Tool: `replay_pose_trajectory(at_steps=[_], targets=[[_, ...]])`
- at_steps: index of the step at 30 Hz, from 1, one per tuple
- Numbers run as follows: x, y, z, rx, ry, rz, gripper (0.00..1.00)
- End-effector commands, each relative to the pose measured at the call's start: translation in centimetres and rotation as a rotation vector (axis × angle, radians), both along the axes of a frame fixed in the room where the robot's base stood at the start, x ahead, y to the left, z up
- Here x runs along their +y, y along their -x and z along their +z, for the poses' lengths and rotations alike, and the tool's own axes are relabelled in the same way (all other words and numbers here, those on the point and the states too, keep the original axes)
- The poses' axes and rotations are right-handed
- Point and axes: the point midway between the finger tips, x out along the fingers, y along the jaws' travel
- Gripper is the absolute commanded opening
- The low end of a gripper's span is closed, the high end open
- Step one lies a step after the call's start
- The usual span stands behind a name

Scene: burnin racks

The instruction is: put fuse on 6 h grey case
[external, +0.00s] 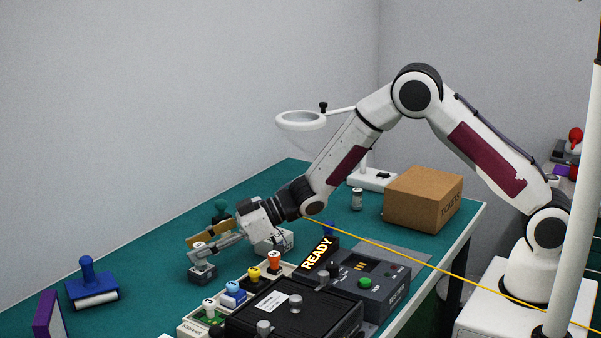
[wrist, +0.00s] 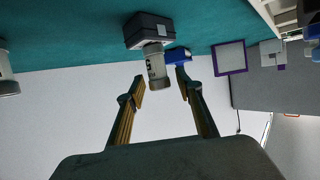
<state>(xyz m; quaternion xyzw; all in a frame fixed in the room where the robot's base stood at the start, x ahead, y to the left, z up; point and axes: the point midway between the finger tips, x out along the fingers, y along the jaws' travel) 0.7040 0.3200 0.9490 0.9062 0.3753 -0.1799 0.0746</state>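A small grey case (external: 203,273) stands on the green bench, with a pale upright cylinder (external: 198,249) on top. In the wrist view the dark grey case (wrist: 148,27) shows at the top, and the pale cylinder (wrist: 155,62) with dark markings and a grey end juts from it. The cylinder may be the fuse; its marking is too small to read surely. My gripper (external: 194,253) is beside it. In the wrist view my gripper (wrist: 160,78) is open, its fingertips on either side of the cylinder's line, with gaps showing.
A second grey case (external: 274,243) is behind my gripper. Several coloured holders, such as the orange-topped one (external: 274,262), stand beside the black rack (external: 290,318) and the READY sign (external: 318,253).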

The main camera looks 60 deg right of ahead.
Motion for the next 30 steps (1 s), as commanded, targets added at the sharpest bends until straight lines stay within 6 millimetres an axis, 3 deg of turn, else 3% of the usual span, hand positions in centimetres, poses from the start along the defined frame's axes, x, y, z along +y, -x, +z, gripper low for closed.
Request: replay_pose_trajectory(at_steps=[11, 30], targets=[[-0.6, 0.5, 0.7, -0.001, 0.0, -0.001, 0.36], [-5.4, 5.3, 3.5, 0.0, 0.0, -0.001, 0.36]])
